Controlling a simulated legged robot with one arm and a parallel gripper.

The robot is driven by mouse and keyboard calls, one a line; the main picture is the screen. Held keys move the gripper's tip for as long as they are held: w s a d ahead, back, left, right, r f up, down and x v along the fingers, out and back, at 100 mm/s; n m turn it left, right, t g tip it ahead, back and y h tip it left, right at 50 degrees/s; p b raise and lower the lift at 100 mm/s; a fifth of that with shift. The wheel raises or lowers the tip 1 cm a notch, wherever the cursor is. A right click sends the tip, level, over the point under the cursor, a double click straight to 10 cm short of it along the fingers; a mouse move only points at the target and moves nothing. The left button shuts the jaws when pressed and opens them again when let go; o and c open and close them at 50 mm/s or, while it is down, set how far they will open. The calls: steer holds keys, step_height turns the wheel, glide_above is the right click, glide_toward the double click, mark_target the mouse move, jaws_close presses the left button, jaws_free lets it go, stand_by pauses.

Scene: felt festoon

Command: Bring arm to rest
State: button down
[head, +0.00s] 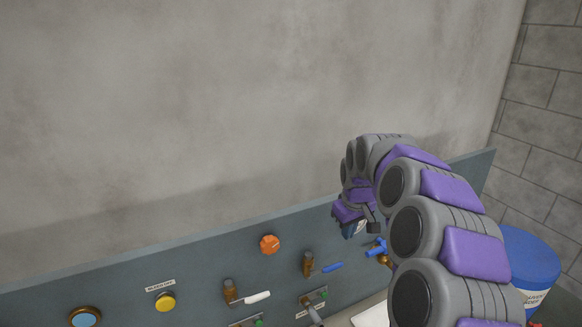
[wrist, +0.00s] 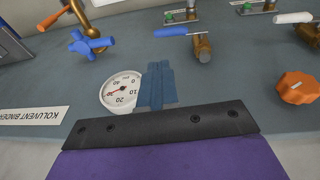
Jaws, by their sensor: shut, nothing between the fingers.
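My arm (head: 440,240), grey with purple pads, reaches up from the lower right in the head view and bends down toward the panel. My gripper (head: 352,229) is at its far end, in front of the grey-blue panel (head: 210,262) and partly hidden by the arm. In the wrist view my gripper's blue fingers (wrist: 156,86) are together with nothing between them. They overlap the right edge of a round white gauge (wrist: 118,92) on the panel. I cannot tell whether they touch the panel.
The panel carries an orange knob (head: 269,244), a white-handled valve (head: 250,298), a blue-handled valve (head: 323,268), a yellow button (head: 165,302) and a blue tap (head: 377,247). A blue-lidded drum (head: 530,262) stands at right. Bare wall (head: 200,100) rises above.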

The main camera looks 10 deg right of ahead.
steer(key=s+a+f+g+b, duration=0.1)
steer(key=s+a+f+b, duration=0.3)
steer(key=s, duration=0.5)
steer(key=s+a+f+g+b, duration=0.1)
steer(key=s+a+f+b, duration=0.3)
steer(key=s, duration=0.5)
steer(key=s+a+f+m+g+b, duration=0.1)
steer(key=s+f+b, duration=0.3)
steer(key=s, duration=0.8)
steer(key=s+a+f+m+g+b, duration=0.1)
steer(key=s+f+b, duration=0.3)
steer(key=s+f, duration=0.4)
steer(key=s+m, duration=0.1)
steer(key=s, duration=0.3)
steer(key=shift+s+a+f+m, duration=0.2)
steer(key=shift+s+f+m, duration=0.1)
steer(key=shift+s+f, duration=0.1)
steer(key=shift+w, duration=0.1)
